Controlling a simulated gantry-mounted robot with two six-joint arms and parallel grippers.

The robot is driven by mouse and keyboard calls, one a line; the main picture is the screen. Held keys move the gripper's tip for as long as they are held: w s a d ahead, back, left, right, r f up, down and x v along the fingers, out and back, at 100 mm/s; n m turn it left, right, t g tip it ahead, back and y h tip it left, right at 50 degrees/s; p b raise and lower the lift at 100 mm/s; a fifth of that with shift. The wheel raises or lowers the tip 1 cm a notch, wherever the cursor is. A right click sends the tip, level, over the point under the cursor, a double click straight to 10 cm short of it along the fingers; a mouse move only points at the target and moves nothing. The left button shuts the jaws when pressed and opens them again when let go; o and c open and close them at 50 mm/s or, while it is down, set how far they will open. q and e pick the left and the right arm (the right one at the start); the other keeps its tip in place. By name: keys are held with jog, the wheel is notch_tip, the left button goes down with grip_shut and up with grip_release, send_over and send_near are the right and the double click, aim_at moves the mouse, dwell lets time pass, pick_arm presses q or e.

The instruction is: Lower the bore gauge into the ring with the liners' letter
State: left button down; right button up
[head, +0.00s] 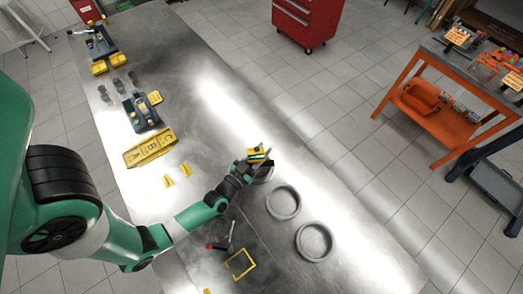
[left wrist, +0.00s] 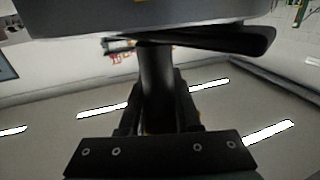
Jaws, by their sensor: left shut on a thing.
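My left gripper (head: 250,166) is over the far grey ring (head: 266,178), shut on what looks like the bore gauge (head: 258,153), a part with yellow, green and dark pieces. In the left wrist view a dark upright shaft (left wrist: 157,85) stands between the fingers. The gripper hides much of the far ring, and I cannot tell whether the gauge's lower end is inside it. A middle ring (head: 284,187) and a near ring (head: 313,224) lie in a row on the bench. I can read no letters on the rings. My right gripper is not in view.
A yellow tray lettered C, B, A (head: 150,147) lies left on the metal bench (head: 195,60). Small yellow blocks (head: 185,169) lie beside it. A yellow square frame (head: 240,264) and a red-ended tool (head: 215,246) lie near the front. Grey cylinders (head: 118,86) stand farther back.

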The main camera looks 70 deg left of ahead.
pick_arm(q)
jog(key=shift+f, duration=0.15)
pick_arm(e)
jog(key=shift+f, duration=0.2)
pick_arm(q)
jog(key=c, duration=0.5)
grip_release()
jog(key=shift+f, duration=0.1)
